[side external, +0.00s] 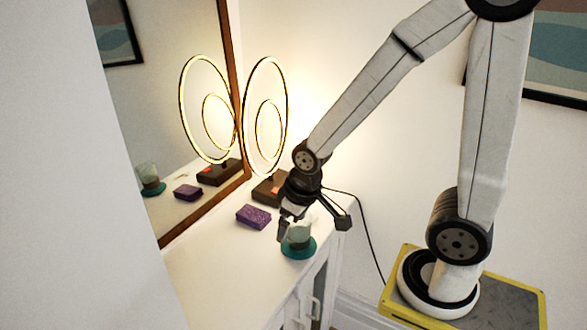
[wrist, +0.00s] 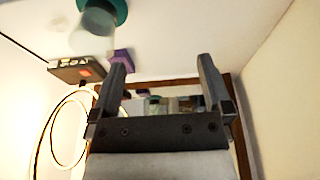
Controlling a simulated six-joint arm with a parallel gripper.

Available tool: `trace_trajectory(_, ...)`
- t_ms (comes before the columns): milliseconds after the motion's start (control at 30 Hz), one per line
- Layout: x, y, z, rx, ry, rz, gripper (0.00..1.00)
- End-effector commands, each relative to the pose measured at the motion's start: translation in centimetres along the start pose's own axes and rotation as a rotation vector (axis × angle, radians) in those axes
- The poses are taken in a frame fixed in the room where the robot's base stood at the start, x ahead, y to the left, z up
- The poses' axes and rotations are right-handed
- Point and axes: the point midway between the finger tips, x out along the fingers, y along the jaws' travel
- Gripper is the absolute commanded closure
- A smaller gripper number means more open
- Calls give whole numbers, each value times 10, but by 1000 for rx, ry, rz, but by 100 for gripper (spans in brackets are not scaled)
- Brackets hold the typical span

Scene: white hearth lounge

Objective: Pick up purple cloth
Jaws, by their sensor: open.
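The purple cloth (side external: 254,216) is a small folded block lying flat on the white cabinet top, in front of the mirror. In the wrist view the purple cloth (wrist: 121,60) shows beside the left finger, partly hidden by it. My gripper (side external: 283,229) is to the right of the cloth in the side view, close to a cup and apart from the cloth. In the wrist view my gripper (wrist: 163,65) has its two fingers wide apart with nothing between them.
A pale cup (side external: 299,233) stands on a teal saucer (side external: 300,252) close to my gripper. A dark box (side external: 266,190) with a red patch and a lit ring lamp (side external: 265,115) stand behind. The mirror (side external: 200,100) borders the cabinet top (side external: 210,265), whose front left is clear.

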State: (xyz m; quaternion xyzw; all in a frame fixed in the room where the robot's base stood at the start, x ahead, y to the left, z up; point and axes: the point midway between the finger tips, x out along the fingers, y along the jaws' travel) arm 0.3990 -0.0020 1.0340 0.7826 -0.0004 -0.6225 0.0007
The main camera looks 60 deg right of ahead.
Motion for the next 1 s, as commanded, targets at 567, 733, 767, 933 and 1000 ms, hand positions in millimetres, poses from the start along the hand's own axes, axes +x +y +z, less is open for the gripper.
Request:
trace_trajectory(567, 45, 47, -106, 2, -95, 15, 0)
trace_trajectory(733, 68, 69, -135, 2, -129, 15, 0)
trace_trajectory(767, 72, 73, -140, 2, -135, 14, 0)
trace_trajectory(933, 98, 97, -163, 2, -168, 11, 0)
trace_trajectory(1000, 110, 108, -171, 3, -181, 9, 0)
